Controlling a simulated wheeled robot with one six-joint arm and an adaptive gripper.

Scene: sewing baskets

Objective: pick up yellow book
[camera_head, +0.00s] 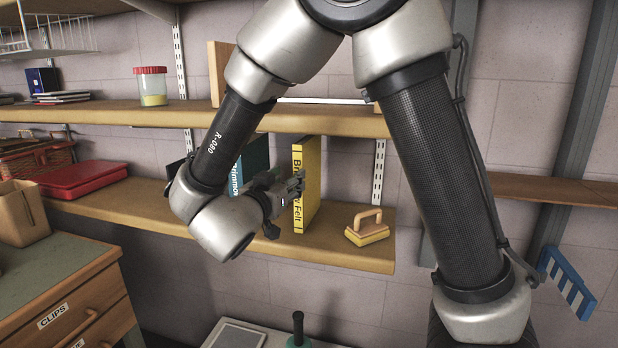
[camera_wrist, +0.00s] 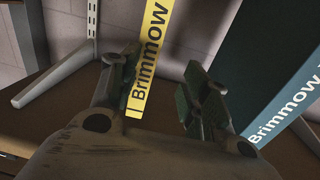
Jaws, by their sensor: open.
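The yellow book (camera_head: 311,172) stands upright on the lower shelf, its dark-lettered spine facing out. In the wrist view the yellow book (camera_wrist: 152,58) shows its spine between the two fingers, nearer the left one. My gripper (camera_head: 296,186) is open in front of the spine in the head view, hiding part of its lettering. In the wrist view my gripper (camera_wrist: 160,88) has its fingers apart, with nothing clamped between them. Whether either finger touches the book I cannot tell.
A teal book (camera_head: 254,160) stands left of the yellow book, partly behind my arm; it also shows in the wrist view (camera_wrist: 262,75). A wooden-handled brush (camera_head: 367,228) lies to the right on the lower shelf (camera_head: 340,255). The upper shelf (camera_head: 330,122) runs above.

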